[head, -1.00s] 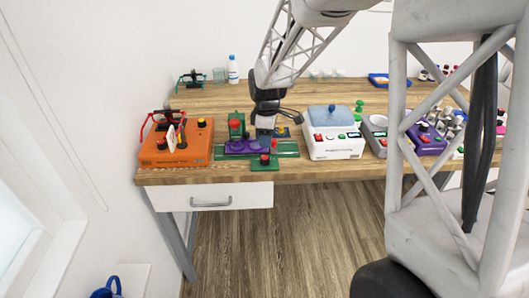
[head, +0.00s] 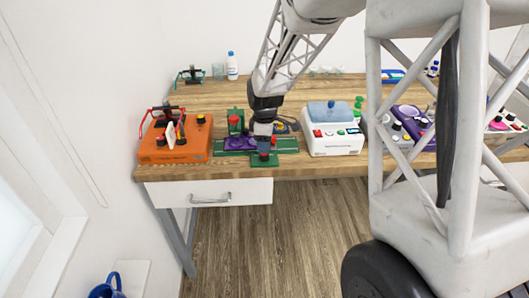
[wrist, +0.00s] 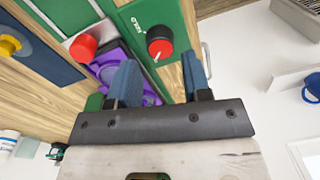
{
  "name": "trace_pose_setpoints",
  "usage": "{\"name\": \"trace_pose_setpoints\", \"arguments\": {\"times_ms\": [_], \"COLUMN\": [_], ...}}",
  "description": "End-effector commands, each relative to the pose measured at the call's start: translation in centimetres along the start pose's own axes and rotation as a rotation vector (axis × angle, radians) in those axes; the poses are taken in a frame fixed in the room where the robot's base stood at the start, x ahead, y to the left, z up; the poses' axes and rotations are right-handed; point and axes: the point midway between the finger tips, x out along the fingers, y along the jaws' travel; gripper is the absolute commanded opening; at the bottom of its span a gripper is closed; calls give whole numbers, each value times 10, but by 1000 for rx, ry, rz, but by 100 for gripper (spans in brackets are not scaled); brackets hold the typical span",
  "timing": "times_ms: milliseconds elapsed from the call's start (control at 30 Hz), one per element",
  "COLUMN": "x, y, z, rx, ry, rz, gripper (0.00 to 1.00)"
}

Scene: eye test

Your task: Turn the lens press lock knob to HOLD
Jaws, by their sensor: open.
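The lens press has a green base (head: 285,146) with a purple part (head: 238,143) and stands near the table's front edge. A dark knob with a red top and a white pointer line (wrist: 160,42) sits on its green front panel (wrist: 135,18); its red top also shows in the head view (head: 264,156). White lettering beside it is too small to read. My gripper (head: 266,143) is above and just behind this knob. In the wrist view my gripper (wrist: 160,60) has its two blue fingers apart, with nothing between them; the knob lies just beyond the fingertips.
A second red knob (wrist: 83,46) and the purple part (wrist: 108,68) are close to the left finger. An orange box (head: 175,148) stands left of the press, a white device (head: 333,140) right of it. A blue panel with a yellow knob (wrist: 10,45) is at far left.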

Motion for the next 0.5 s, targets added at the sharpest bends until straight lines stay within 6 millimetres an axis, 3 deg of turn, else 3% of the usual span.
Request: {"name": "trace_pose_setpoints", "arguments": {"times_ms": [300,500], "x": [34,41], "y": [0,0], "z": [0,0], "rx": [0,0], "ry": [0,0], "rz": [-1,1], "gripper": [45,45]}}
